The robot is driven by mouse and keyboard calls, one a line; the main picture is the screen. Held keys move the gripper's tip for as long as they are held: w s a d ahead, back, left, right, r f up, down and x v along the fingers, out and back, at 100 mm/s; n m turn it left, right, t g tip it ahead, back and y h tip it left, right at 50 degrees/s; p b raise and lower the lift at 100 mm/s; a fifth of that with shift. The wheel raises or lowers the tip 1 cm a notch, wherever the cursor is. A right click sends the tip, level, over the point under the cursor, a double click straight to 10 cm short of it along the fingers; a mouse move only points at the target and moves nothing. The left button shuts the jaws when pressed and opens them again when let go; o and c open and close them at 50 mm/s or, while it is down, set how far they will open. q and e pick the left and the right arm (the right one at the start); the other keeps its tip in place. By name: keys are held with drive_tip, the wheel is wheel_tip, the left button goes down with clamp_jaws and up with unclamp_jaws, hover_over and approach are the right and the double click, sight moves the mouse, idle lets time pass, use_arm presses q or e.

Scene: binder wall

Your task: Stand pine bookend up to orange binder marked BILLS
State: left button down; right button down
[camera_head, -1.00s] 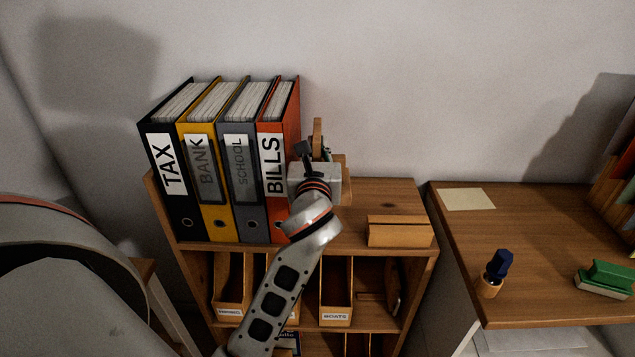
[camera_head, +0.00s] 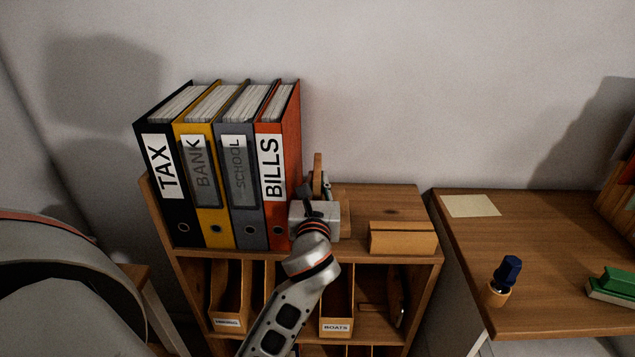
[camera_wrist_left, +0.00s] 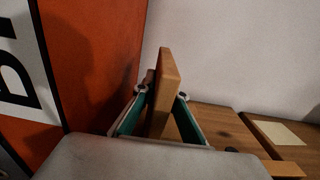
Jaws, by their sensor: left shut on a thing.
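The orange binder marked BILLS (camera_head: 271,165) stands upright at the right end of a row of binders on top of the wooden shelf unit. Its orange side also fills the left of the left wrist view (camera_wrist_left: 95,60). The pine bookend (camera_head: 317,168) is just right of this binder, its panel upright. In the left wrist view the bookend (camera_wrist_left: 168,85) rises between the teal finger pads, with a narrow gap to the binder. My left gripper (camera_head: 322,188) is shut on the bookend. The gripper hides its lower part, so I cannot tell whether it touches the shelf. My right gripper is not in view.
Binders marked TAX (camera_head: 162,180), BANK (camera_head: 203,180) and SCHOOL (camera_head: 238,180) stand left of BILLS. A wooden block (camera_head: 402,239) lies at the front right of the shelf top (camera_head: 385,205). A desk (camera_head: 540,260) with small items stands to the right.

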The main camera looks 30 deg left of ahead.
use_arm(q)
drive_tip(key=c, duration=2)
unclamp_jaws()
drive_tip(key=shift+f, duration=0.1)
drive_tip(key=shift+c, duration=0.2)
drive_tip(key=v, duration=1.2)
